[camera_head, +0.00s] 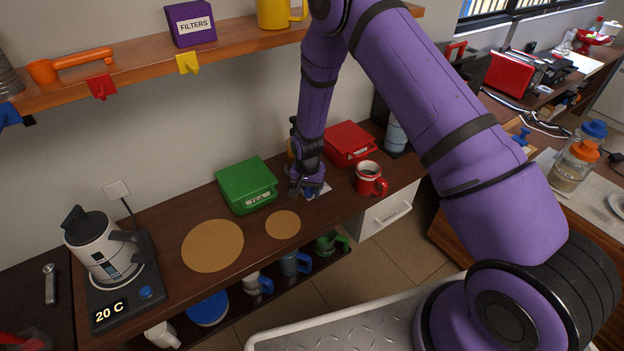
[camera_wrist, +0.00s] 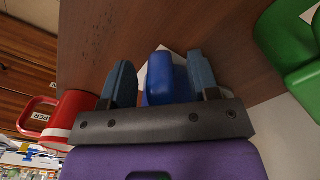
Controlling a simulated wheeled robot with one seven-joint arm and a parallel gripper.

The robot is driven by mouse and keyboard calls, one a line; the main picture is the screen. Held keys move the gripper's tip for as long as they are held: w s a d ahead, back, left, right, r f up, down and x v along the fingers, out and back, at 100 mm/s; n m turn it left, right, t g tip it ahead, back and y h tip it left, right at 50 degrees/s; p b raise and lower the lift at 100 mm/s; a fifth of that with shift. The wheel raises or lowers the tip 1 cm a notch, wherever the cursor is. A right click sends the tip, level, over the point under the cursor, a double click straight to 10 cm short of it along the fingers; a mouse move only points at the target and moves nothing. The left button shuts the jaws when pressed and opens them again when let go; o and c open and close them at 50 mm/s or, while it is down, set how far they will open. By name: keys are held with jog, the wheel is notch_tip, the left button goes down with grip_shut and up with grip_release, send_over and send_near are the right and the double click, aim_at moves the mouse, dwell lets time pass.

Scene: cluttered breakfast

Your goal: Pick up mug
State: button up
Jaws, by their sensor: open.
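A red mug (camera_head: 367,179) stands upright on the brown counter, right of my gripper, with its handle toward the front right. In the wrist view a red and white shape at the left edge looks like the same mug (camera_wrist: 72,118). My gripper (camera_head: 308,190) points down close over the counter, between the green scale and the red mug, apart from the mug. In the wrist view my gripper (camera_wrist: 162,82) is open, and a blue piece (camera_wrist: 163,84) over a white patch shows between its fingers. I cannot tell what the blue piece is.
A green scale (camera_head: 246,186) is left of my gripper and a red scale (camera_head: 349,144) behind the mug. A kettle (camera_head: 100,248) stands far left. Several other mugs, including a blue one (camera_head: 293,264), sit on the lower shelf. A yellow mug (camera_head: 278,13) is on the upper shelf.

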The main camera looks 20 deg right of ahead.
grip_shut()
jog(key=shift+w+r, duration=0.1)
dwell(0.3)
jog(key=shift+r, duration=0.3)
jog(key=r, duration=0.3)
jog(key=shift+s, duration=0.3)
jog(key=s+d+r, duration=0.1)
jog(key=s, duration=1.4)
jog(key=shift+s+d, duration=0.15)
jog(key=shift+s, duration=0.1)
jog(key=shift+r, duration=0.1)
